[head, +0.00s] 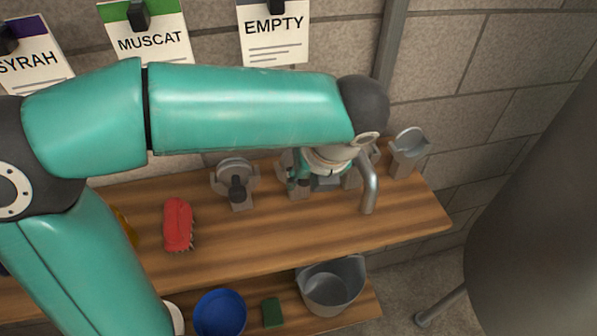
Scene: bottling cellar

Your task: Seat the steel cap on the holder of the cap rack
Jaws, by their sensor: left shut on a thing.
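My left gripper (322,174) is low over the back of the wooden shelf, pointing down and mostly covered by my own teal arm. It is shut on a grey piece, taken to be the steel cap (326,184), of which only a small part shows. Grey holders of the cap rack stand along the back of the shelf. The left holder (240,201) carries a round grey disc with a dark knob. The right holder (406,160) has a curved grey top. The holder around my gripper is partly hidden, and I cannot tell whether the cap touches it. My right gripper is not in view.
A bent metal pipe (369,190) stands close right of my gripper. A red brush (178,225) lies on the shelf (290,235) at left. Below are a blue bowl (220,314), a green block (273,312) and a grey bucket (331,291). The shelf front is clear.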

